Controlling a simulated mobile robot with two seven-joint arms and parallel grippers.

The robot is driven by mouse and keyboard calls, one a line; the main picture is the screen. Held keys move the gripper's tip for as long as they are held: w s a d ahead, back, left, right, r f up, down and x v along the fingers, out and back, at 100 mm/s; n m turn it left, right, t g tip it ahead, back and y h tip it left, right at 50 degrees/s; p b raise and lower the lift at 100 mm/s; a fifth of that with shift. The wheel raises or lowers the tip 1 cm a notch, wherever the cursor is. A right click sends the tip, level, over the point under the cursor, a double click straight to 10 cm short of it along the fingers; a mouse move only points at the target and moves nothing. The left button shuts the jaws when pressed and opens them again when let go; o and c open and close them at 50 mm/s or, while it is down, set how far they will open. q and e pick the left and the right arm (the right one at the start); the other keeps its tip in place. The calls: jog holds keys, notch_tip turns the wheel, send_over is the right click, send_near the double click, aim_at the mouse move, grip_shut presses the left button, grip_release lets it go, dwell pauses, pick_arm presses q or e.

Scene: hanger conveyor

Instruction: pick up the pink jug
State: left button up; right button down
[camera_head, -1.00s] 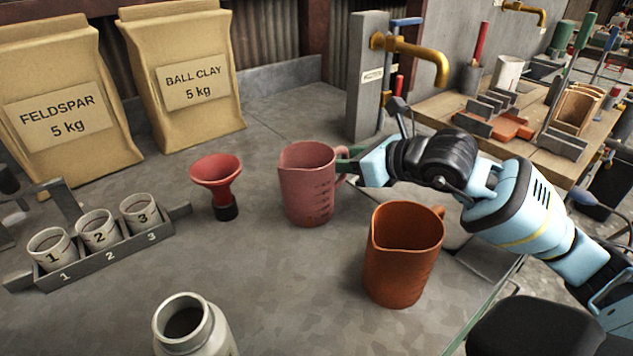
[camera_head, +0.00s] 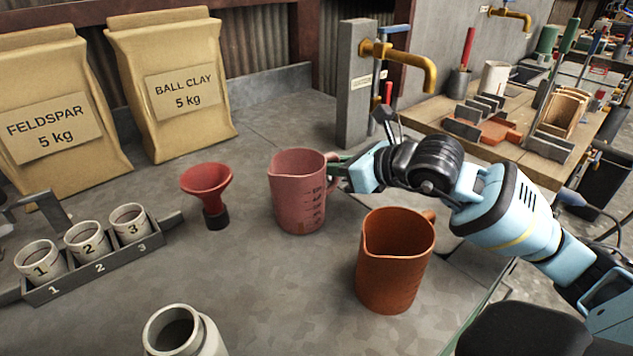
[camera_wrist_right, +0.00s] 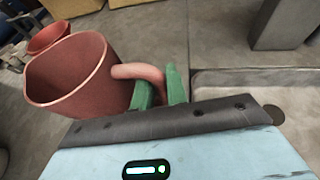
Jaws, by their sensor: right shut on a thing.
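The pink jug (camera_head: 297,195) stands upright on the grey bench, with its handle to the right and dark measuring marks on its side. In the right wrist view the jug (camera_wrist_right: 75,75) fills the upper left. My right gripper (camera_head: 338,170) reaches in from the right at the handle. Its green fingers (camera_wrist_right: 160,88) are shut on the handle, one on each side of it. I see no clear gap under the jug. My left gripper is not in view.
An orange jug (camera_head: 393,265) stands in front of my right forearm. A red funnel (camera_head: 207,190) is left of the pink jug. A rack of numbered cups (camera_head: 95,270), a pale bottle (camera_head: 182,335) and a post with a brass tap (camera_head: 353,95) stand around.

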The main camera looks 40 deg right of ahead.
notch_tip(320, 180, up, 9)
jog(key=shift+f+p, duration=0.2)
jog(key=shift+p, duration=0.25)
jog(key=shift+r, duration=0.65)
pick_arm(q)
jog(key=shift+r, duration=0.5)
pick_arm(e)
jog(key=shift+r, duration=0.1)
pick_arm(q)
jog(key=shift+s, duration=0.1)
